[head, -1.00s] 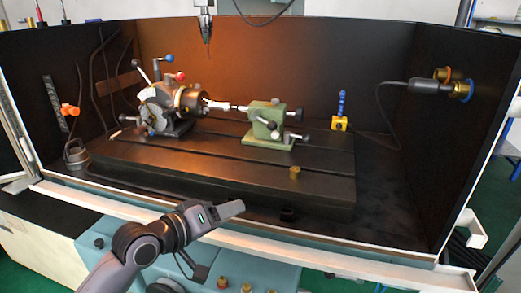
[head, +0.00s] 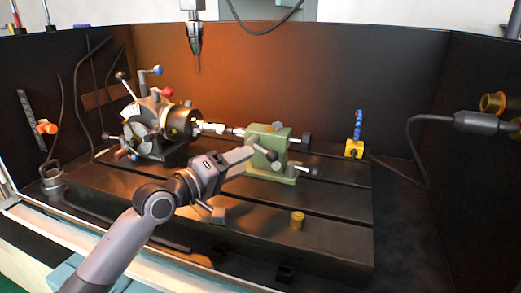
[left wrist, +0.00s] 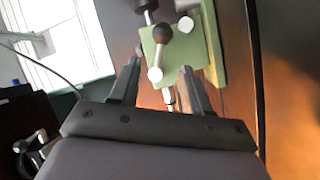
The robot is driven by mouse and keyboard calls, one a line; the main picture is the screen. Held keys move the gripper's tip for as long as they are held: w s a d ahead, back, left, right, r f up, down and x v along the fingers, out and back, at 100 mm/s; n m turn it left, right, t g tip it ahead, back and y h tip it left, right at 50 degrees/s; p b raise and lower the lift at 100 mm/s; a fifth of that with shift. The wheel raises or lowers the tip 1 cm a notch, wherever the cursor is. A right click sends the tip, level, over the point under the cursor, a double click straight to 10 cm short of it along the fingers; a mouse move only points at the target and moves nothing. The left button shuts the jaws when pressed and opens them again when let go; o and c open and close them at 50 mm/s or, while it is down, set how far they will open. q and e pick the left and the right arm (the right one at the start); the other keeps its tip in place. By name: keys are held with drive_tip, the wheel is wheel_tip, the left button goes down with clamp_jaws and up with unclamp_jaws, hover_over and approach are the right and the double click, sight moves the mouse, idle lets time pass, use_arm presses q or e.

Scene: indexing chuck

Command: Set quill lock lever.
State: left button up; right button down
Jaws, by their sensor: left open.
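The green tailstock (head: 265,140) stands on the slotted table, its quill pointing left at the chuck (head: 180,122). A dark ball-ended lever (head: 270,155) shows on the tailstock's near face. My left gripper (head: 248,152) is just left of this lever, in front of the tailstock. In the left wrist view, my open fingers (left wrist: 160,72) point at the green tailstock (left wrist: 200,45). A pale lever (left wrist: 156,56) shows between the fingertips, and I cannot tell whether they touch it. The gap looks otherwise empty. My right gripper is out of view.
The slotted black table (head: 120,195) carries the chuck unit with its blue and red knobs. A yellow block with a blue stem (head: 354,148) stands at back right. A pointed tool (head: 196,45) hangs above.

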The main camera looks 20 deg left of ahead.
use_arm(q)
drive_tip(key=shift+x, duration=2.95)
clamp_jaws()
drive_tip(key=shift+d+f, duration=0.1)
